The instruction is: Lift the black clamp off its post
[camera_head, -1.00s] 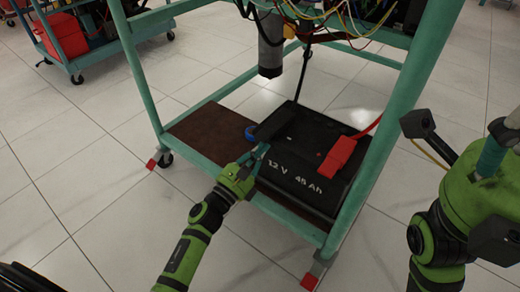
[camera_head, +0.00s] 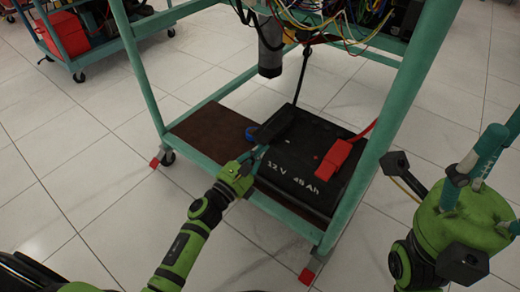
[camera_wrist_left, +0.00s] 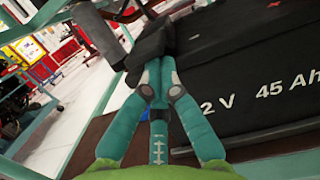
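The black clamp (camera_head: 272,125) lies along the upper left edge of the black battery (camera_head: 305,165), with a black cable rising from its far end. My left gripper (camera_head: 258,153) is at the clamp's near end. In the left wrist view, the teal fingertips (camera_wrist_left: 159,68) come together on the dark clamp (camera_wrist_left: 150,48) and appear shut on it. The post is hidden, so I cannot tell whether the clamp still sits on it. My right gripper (camera_head: 494,146) is raised at the right, its fingers spread and empty, away from the battery.
The battery sits on the lower shelf (camera_head: 205,132) of a teal cart (camera_head: 385,150). A red clamp (camera_head: 335,158) is on the battery's right side. A grey cylinder (camera_head: 270,48) and wires hang above. A blue round part (camera_head: 250,133) is beside the black clamp.

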